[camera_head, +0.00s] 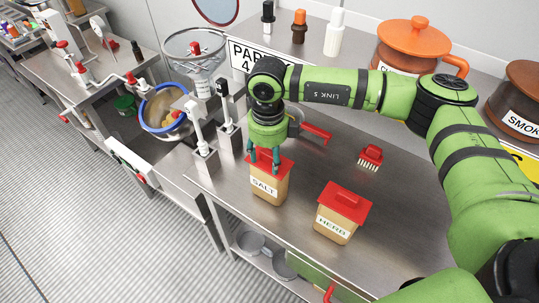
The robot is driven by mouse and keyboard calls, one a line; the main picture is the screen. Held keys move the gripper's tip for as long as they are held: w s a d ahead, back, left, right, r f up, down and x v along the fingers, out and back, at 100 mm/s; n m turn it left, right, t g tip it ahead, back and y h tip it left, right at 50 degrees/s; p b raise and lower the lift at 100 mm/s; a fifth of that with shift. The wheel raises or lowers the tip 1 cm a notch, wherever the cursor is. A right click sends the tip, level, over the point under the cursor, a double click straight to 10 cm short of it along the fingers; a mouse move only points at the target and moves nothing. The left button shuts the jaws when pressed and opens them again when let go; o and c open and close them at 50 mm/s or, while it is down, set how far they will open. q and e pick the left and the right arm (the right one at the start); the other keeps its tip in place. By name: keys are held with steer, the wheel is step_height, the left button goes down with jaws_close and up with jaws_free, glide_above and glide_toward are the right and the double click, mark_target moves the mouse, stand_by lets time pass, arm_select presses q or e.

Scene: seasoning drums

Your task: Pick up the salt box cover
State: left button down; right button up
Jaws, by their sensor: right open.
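The salt box (269,190) is a tan box with a white SALT label, standing upright near the front of the metal table. Its red cover (285,164) sits on top. My right gripper (264,163) points down at the cover, its dark teal fingers apart and at the cover's top. The fingers hide part of the cover and its handle, and I cannot tell whether they touch it. My left gripper does not show.
The herb box (338,222) with a red lid stands right of the salt box. A red brush (370,157) lies behind it. Posts (202,140) stand to the left. An orange pot (414,45) and bottles (334,34) are at the back.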

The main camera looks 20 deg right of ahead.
steer(key=shift+a, duration=0.1)
steer(key=c, duration=1)
steer(key=shift+s, duration=0.1)
steer(key=shift+c, duration=0.3)
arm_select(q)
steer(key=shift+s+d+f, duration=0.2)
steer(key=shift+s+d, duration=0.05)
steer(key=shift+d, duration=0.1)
arm_select(e)
steer(key=shift+r, duration=0.1)
